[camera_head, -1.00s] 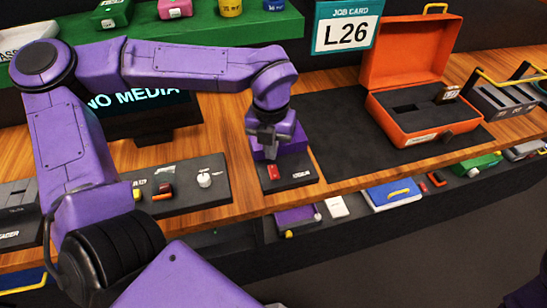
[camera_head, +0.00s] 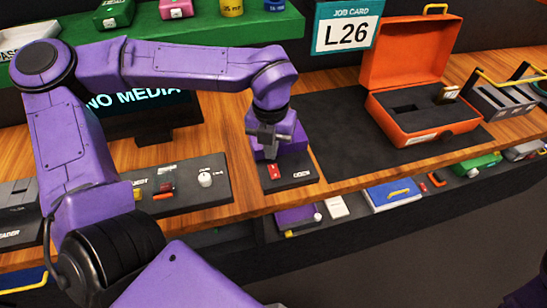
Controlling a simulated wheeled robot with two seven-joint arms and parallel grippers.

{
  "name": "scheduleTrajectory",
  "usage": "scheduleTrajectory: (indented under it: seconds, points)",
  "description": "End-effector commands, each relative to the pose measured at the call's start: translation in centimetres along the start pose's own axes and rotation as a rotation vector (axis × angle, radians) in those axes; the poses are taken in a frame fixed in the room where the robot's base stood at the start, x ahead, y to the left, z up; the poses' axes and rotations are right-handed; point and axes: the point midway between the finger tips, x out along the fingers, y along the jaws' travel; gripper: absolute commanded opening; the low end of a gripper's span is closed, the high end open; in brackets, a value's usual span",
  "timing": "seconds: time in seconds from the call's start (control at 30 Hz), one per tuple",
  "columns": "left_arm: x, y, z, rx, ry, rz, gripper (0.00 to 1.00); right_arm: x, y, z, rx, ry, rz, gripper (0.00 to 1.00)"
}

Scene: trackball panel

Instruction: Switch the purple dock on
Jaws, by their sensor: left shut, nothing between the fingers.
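The purple dock (camera_head: 293,142) stands on a dark base plate (camera_head: 300,181) at the bench's front edge, centre of the head view. A small red switch (camera_head: 274,171) sits on the front of the base plate. I cannot tell whether it is on or off. My left gripper (camera_head: 267,154) is shut and empty, pointing down just behind and above the red switch, in front of the dock. It hides part of the dock. I cannot tell whether the fingertips touch anything. My right gripper is out of view.
A dark control panel (camera_head: 215,186) with a white knob (camera_head: 205,179) lies left of the dock. A screen reading NO MEDIA (camera_head: 130,101) is behind my left arm. An open orange case (camera_head: 420,118) stands on a dark mat (camera_head: 345,135) to the right. A lower shelf holds a blue book-like item (camera_head: 392,194).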

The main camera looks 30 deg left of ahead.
Motion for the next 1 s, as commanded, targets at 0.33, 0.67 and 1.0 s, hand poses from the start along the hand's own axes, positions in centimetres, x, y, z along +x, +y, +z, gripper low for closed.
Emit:
scheduleTrajectory:
  seconds: [0.33, 0.67, 1.0]
  points:
    - [0.1, 0.0, 0.0, 0.0, 0.0, 0.0, 0.0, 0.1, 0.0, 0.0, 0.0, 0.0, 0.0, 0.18]
    - [0.8, 0.0, 0.0, 0.0, 0.001, 0.001, 0.0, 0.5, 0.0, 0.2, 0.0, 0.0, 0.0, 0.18]
    - [1.5, 0.0, 0.0, 0.0, 0.0, 0.001, 0.0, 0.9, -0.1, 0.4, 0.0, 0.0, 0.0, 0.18]
